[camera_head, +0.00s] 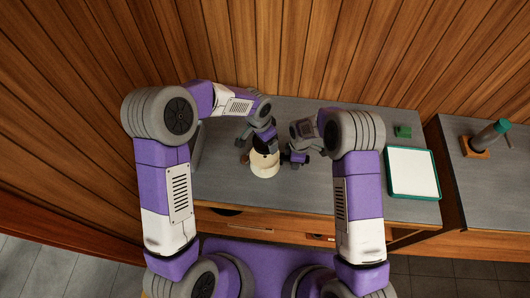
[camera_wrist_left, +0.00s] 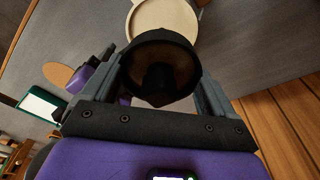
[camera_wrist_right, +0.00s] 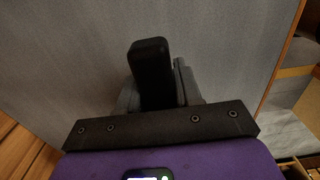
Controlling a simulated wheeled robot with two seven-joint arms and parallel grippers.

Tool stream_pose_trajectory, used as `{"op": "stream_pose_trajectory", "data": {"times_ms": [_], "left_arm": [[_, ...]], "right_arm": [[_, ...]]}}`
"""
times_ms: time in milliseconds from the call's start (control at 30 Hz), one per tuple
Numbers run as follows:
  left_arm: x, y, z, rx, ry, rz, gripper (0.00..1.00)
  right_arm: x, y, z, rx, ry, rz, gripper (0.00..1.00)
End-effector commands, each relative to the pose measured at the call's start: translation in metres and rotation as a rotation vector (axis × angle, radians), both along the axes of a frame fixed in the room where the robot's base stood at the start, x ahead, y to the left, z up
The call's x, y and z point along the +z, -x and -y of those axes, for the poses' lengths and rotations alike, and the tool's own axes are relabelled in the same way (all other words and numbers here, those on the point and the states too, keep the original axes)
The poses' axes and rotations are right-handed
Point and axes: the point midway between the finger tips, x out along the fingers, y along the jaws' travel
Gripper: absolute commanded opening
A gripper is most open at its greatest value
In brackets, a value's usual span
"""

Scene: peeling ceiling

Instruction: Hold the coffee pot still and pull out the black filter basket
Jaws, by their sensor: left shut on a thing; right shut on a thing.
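The cream coffee pot (camera_head: 264,166) stands on the grey counter, between my two grippers. It also shows behind the basket in the left wrist view (camera_wrist_left: 168,16). My left gripper (camera_head: 262,138) is shut on the black filter basket (camera_wrist_left: 160,68), a dark round cup between its fingers at the pot's top. I cannot tell whether the basket's lower part is inside the pot. My right gripper (camera_head: 298,158) is beside the pot's right side, shut on an upright black bar (camera_wrist_right: 152,72) that looks like the pot's handle. The pot's body does not show in the right wrist view.
A white tray with a green rim (camera_head: 412,172) lies on the counter to the right, with a small green block (camera_head: 403,131) behind it. A plank wall (camera_head: 290,50) closes the back.

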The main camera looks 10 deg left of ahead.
Motion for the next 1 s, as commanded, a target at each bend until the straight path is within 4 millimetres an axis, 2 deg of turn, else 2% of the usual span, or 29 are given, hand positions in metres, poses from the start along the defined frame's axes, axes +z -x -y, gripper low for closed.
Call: {"op": "stream_pose_trajectory", "data": {"times_ms": [267,800,1000], "left_arm": [[0.000,0.000,-0.005,0.002,0.000,0.000,0.43],[0.000,0.000,-0.108,0.005,0.001,-0.001,0.43],[0.000,0.000,-0.120,-0.001,0.000,0.000,0.43]], "right_arm": [[0.000,0.000,0.000,0.000,0.000,0.000,0.00],[0.000,0.000,0.000,0.000,0.000,0.000,0.00],[0.000,0.000,0.000,0.000,0.000,0.000,0.00]]}}
